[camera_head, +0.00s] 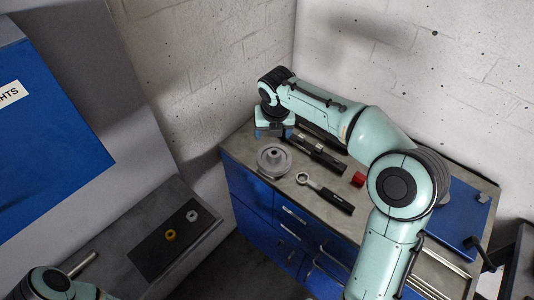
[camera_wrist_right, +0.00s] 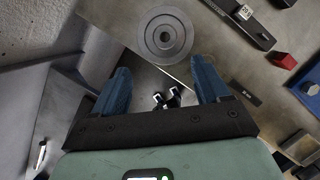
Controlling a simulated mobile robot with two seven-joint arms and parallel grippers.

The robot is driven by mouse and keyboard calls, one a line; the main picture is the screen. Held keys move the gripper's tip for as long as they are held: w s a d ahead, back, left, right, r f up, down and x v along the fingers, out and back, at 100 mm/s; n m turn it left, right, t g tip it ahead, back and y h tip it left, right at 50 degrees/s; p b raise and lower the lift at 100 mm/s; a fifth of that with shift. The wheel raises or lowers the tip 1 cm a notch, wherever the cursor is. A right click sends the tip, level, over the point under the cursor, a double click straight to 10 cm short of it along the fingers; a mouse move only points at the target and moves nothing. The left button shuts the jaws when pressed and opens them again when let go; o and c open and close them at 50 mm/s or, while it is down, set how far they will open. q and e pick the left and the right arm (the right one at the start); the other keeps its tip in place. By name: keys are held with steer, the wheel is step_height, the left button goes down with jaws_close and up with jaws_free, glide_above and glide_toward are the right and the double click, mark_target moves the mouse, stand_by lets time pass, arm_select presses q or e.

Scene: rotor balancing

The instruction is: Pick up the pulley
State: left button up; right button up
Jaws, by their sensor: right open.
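The pulley (camera_head: 271,160) is a grey, round, stepped disc with a central hub. It lies flat near the left end of the bench top (camera_head: 307,216). In the right wrist view the pulley (camera_wrist_right: 166,34) sits just beyond the fingertips, roughly centred between them. My right gripper (camera_head: 273,133) is above the bench, behind the pulley in the head view. Its blue fingers are apart in the right wrist view (camera_wrist_right: 161,70), with nothing held between them. My left gripper is out of view; only part of my left arm shows at the bottom left.
A ring-ended tool with black handle (camera_head: 334,199), a long black tool (camera_head: 325,158) and a red block (camera_head: 358,179) lie right of the pulley. A blue plate (camera_head: 461,215) is farther right. A lower bench at left has a dark mat (camera_head: 152,256) with yellow (camera_head: 170,235) and grey (camera_head: 192,215) rings.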

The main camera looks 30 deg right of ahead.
glide_toward(274, 150)
steer(key=shift+a+f+b, duration=0.15)
steer(key=shift+a+f, duration=0.05)
steer(key=shift+f, duration=0.4)
steer(key=shift+a+f+b, duration=0.15)
steer(key=shift+a+f, duration=0.1)
steer(key=shift+f, duration=0.35)
steer(key=x, duration=0.5)
steer(key=shift+s+d+f, duration=0.15)
steer(key=shift+d, duration=0.2)
jaws_close()
